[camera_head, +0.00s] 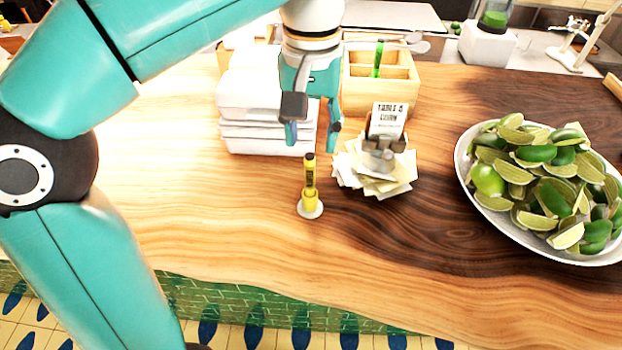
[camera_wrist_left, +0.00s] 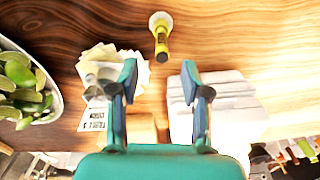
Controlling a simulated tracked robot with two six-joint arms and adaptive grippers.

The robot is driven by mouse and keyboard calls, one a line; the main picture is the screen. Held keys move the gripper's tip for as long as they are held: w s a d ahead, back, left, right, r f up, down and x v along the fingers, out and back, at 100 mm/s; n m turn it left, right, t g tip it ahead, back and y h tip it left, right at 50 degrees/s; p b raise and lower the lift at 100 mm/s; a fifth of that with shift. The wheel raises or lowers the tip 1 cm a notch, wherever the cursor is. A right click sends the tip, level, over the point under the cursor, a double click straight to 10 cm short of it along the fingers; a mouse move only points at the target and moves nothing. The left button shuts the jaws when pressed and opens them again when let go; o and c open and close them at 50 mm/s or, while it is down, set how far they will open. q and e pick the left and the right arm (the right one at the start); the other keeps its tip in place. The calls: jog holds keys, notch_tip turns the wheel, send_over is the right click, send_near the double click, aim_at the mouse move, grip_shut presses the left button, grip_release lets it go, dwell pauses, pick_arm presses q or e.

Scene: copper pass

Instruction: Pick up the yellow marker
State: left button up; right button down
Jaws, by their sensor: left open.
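The yellow marker (camera_head: 310,180) stands upright on a small round white base (camera_head: 311,210) on the wooden counter, its dark tip up. In the left wrist view the marker (camera_wrist_left: 161,42) shows beyond the fingertips, between their lines. My left gripper (camera_head: 313,140) is open and empty, above and just behind the marker in the head view, apart from it. Its two fingers also show in the left wrist view (camera_wrist_left: 159,80). My right gripper is not in view.
A stack of white boxes (camera_head: 262,140) is left of the marker. A paper pile (camera_head: 376,180) with a card holder (camera_head: 388,120) is to the right. A wooden box (camera_head: 400,92) stands behind. A lime platter (camera_head: 462,165) is far right. The counter front is clear.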

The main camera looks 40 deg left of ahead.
aim_at(311, 158)
pick_arm(q)
notch_tip(311, 158, down, 6)
jog(key=shift+r+b, duration=0.2)
jog(key=shift+b, duration=0.1)
jog(key=shift+a+f, duration=0.2)
jog(key=shift+f, duration=2.4)
jog(key=c, duration=0.9)
